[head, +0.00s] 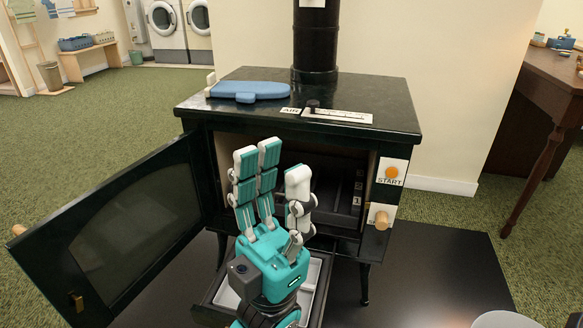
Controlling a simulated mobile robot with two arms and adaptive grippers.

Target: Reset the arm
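My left gripper (271,182) is in the middle of the head view, with teal and white fingers pointing up. Its fingers are spread apart with nothing between them. It is in front of the open firebox of a black stove (405,110) and hides part of the opening. My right gripper is not in view.
The stove door (125,240) hangs open to the left. A blue object (250,91) lies on the stove top near the black flue pipe (316,45). A drawer (318,285) is pulled out below. A wooden table (555,85) stands at right. Green carpet lies open at left.

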